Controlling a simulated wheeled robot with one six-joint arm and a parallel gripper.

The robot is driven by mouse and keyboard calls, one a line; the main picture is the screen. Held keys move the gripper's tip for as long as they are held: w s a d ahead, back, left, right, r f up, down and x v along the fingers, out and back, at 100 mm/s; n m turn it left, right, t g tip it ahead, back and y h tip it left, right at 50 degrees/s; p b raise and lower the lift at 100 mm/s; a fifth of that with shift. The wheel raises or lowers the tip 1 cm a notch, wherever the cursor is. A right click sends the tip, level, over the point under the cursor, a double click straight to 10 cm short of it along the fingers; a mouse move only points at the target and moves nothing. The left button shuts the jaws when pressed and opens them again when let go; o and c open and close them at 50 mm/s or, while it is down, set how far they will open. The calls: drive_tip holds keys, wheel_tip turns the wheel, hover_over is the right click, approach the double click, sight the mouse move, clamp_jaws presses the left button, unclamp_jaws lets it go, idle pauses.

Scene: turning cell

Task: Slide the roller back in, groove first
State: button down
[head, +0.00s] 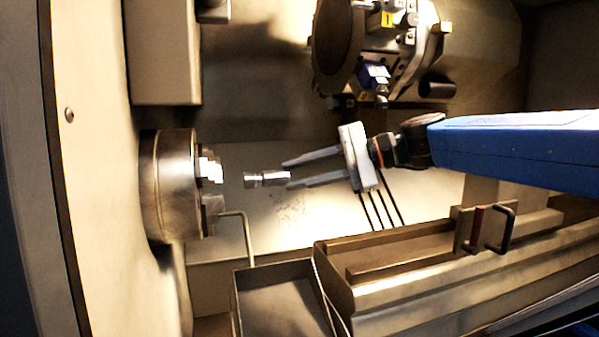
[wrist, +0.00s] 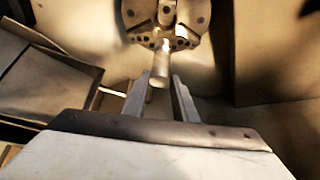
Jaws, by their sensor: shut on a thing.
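The roller (head: 266,179) is a short, shiny metal cylinder, held roughly level in front of the chuck (head: 165,190). A darker narrow band, which looks like the groove, shows near its chuck-side end. My gripper (head: 287,173) is shut on the roller's other end, with its fingertips to the right of the chuck. A clear gap separates the roller from the chuck jaws (head: 211,167). In the wrist view the roller (wrist: 160,66) extends from between my fingers (wrist: 155,84) towards the chuck face (wrist: 193,14). The fingers hide part of its near end.
A tool turret (head: 375,45) hangs above and behind my gripper. A bent rod (head: 246,235) stands below the chuck. An open tray (head: 285,305) and a machine rail (head: 450,275) lie below. The space between roller and chuck looks clear.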

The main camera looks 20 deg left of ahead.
sight(284, 178)
drive_tip(key=shift+s+a+f, duration=0.1)
drive_tip(key=shift+s+a, duration=1.2)
drive_tip(key=shift+a, duration=0.2)
drive_tip(key=shift+s+a, duration=1.25)
drive_tip(key=shift+a, duration=0.25)
drive_tip(key=shift+s+a+f, duration=0.15)
drive_tip(key=shift+s+a, duration=0.3)
drive_tip(key=shift+a, duration=0.1)
drive_tip(key=shift+s+a, duration=0.2)
drive_tip(key=c, duration=1.3)
unclamp_jaws()
drive_tip(key=shift+c, duration=0.2)
drive_tip(key=shift+o, duration=0.6)
drive_tip(key=shift+f, duration=0.1)
drive_tip(key=shift+w+d, duration=0.1)
drive_tip(key=shift+w+d, duration=1.85)
drive_tip(key=shift+d, duration=0.3)
drive_tip(key=shift+w+d, duration=0.15)
drive_tip(key=shift+d, duration=0.1)
